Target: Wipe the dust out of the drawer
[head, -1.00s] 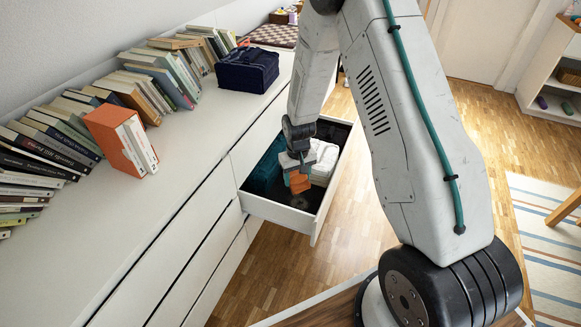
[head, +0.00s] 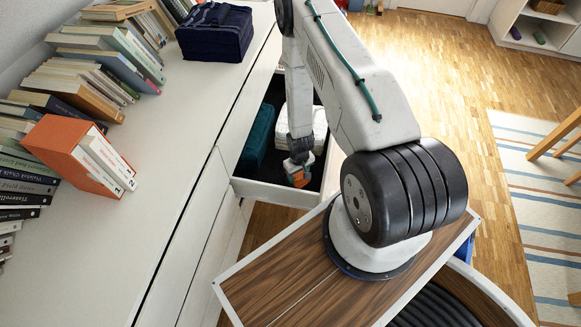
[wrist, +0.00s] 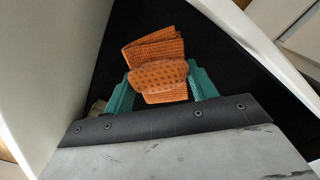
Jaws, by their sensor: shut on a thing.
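An open white drawer (head: 262,189) with a dark floor juts out from the white cabinet. My gripper (head: 298,178) is low inside it, near its front end. It is shut on an orange cloth (head: 299,180). In the wrist view the orange cloth (wrist: 160,70) is folded and textured, pinched between the teal fingers of my gripper (wrist: 160,85) over the dark drawer floor (wrist: 112,60). Whether the cloth touches the floor I cannot tell. No dust is clearly visible on the part of the floor that shows.
A dark teal bundle (head: 258,138) and a white folded stack (head: 318,125) lie in the drawer behind my gripper.

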